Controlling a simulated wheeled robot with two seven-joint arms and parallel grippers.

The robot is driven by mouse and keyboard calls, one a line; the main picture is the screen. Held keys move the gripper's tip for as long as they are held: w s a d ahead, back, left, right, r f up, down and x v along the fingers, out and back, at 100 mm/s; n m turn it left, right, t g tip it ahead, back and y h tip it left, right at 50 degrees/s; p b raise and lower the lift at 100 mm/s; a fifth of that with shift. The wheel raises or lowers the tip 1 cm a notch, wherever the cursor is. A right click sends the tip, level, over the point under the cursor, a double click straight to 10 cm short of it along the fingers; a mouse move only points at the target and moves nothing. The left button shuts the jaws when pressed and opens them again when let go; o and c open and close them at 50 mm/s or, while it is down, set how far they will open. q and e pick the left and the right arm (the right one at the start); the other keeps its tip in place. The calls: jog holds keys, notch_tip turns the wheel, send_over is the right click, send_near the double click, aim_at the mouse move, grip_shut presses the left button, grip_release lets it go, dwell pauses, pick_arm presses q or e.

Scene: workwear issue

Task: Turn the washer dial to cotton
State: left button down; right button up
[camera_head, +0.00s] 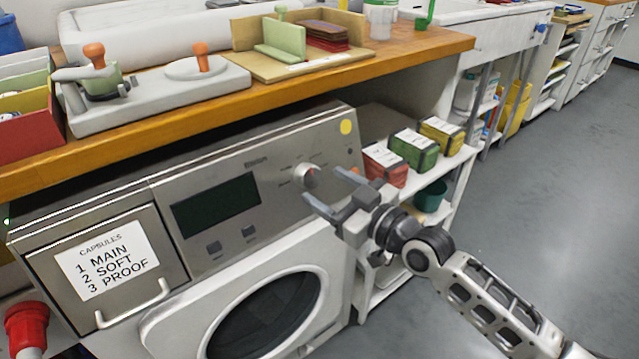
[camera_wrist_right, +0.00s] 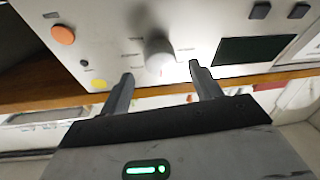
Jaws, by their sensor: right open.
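The washer (camera_head: 150,205) stands under the wooden counter, its silver control panel facing me. The dial (camera_head: 307,176) is a round silver knob on the right part of the panel, with small labels around it that are too small to read. In the right wrist view the dial (camera_wrist_right: 159,54) shows between and beyond the two fingertips. My right gripper (camera_head: 322,189) is open just in front of the dial, its fingers pointing at the panel; it also shows in the right wrist view (camera_wrist_right: 160,72). The fingers appear not to touch the dial. My left gripper is not in view.
A dark display (camera_head: 216,205) and two buttons lie left of the dial. A capsule drawer (camera_head: 110,265) with a handle is further left. The round door (camera_head: 265,315) is below. Red, green and yellow boxes (camera_head: 414,148) stand on a shelf to the right.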

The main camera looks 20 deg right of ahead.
aim_at(314, 179)
jog(key=shift+x, duration=1.15)
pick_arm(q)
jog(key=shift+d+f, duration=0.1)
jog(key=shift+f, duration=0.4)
pick_arm(e)
jog(key=shift+w+a, duration=0.2)
jog(key=shift+w, duration=0.15)
jog(key=shift+c, duration=0.2)
